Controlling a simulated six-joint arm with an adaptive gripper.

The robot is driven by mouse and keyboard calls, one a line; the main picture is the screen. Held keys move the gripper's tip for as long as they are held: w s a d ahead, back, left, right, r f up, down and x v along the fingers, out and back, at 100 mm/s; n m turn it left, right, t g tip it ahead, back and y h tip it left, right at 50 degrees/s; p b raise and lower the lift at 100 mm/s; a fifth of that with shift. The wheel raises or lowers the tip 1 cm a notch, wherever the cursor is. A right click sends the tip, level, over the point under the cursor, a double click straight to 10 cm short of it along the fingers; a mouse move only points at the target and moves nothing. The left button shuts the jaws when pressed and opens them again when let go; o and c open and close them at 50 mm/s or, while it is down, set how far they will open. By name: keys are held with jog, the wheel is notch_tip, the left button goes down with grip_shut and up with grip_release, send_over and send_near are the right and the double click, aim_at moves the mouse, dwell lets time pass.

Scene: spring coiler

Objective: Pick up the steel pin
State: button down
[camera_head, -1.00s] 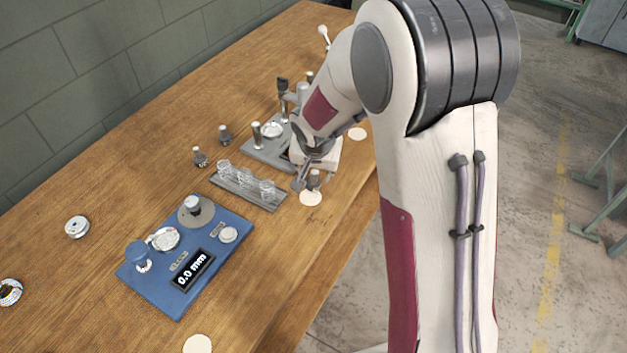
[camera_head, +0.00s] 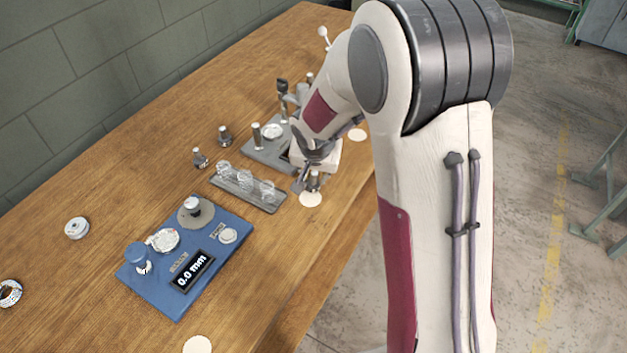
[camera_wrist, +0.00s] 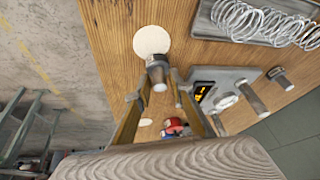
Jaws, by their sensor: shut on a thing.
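My gripper (camera_head: 307,182) is low over the front edge side of the table and shut on a short grey steel pin (camera_head: 315,181). In the camera_wrist view the pin (camera_wrist: 158,76) sits between the two fingertips of my gripper (camera_wrist: 160,88), its wider dark end facing the table. The pin is beside or over a pale round disc (camera_wrist: 151,41), which also shows in the camera_head view (camera_head: 311,200). I cannot tell whether the pin touches the table. My arm hides part of the bench behind the gripper.
A grey tray (camera_head: 232,190) with several clear spring coils lies just left of the gripper. Two upright pins (camera_head: 225,136) (camera_head: 200,158) stand beyond it. A grey coiler base (camera_head: 262,152) is behind. A blue gauge (camera_head: 232,255) reading 0.0 mm is at front left.

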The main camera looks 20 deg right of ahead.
aim_at(314, 172)
jog(key=shift+r, duration=5)
jog(key=shift+w+n, duration=0.1)
jog(key=shift+n, duration=0.3)
